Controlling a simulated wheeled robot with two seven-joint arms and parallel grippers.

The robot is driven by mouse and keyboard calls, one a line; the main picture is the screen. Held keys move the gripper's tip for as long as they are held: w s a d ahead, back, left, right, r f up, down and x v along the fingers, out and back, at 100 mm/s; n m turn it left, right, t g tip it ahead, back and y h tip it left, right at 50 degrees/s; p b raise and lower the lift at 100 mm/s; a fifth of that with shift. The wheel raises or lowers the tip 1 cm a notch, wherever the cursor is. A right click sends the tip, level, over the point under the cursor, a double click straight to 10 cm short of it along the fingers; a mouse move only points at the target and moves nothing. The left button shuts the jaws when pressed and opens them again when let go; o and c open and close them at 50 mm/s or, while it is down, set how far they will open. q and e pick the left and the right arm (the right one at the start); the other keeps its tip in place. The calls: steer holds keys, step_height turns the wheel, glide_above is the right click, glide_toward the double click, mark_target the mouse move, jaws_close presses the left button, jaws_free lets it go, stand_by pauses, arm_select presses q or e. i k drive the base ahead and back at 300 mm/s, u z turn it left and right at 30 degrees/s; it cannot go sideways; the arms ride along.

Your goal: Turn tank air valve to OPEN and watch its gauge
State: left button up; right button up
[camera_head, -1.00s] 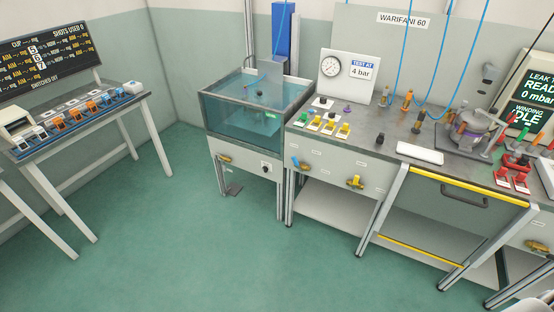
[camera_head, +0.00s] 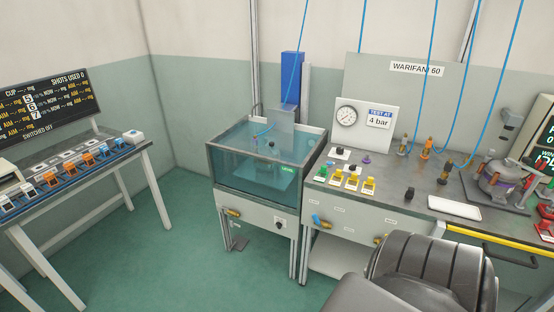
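A water tank (camera_head: 212,160) with glass walls stands left of the bench. A yellow-handled valve (camera_head: 233,212) sits on the tank stand's front, and a dark knob on a white plate (camera_head: 280,225) is to its right. A blue-handled valve (camera_head: 320,221) is on the bench front beside the tank; a yellow-handled one (camera_head: 380,239) is farther right, partly behind my arm. Their labels are too small to read. A round gauge (camera_head: 346,116) is on the white board marked "TEST AT 4 bar"; its reading is too small to tell. Neither gripper is in view.
The bench (camera_head: 400,180) carries several yellow and green switches (camera_head: 351,180), a white tray (camera_head: 454,208) and a compressor (camera_head: 498,180). Blue hoses hang above it. A table with blue and orange items (camera_head: 75,165) is at left. Floor (camera_head: 150,265) between is clear. My dark arm link fills the lower right.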

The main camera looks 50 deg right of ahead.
mark_target(315, 217)
steer(key=z, duration=0.1)
steer(key=i, duration=0.65)
steer(key=z, duration=0.8)
steer(key=i, duration=0.35)
steer(key=z, duration=0.4)
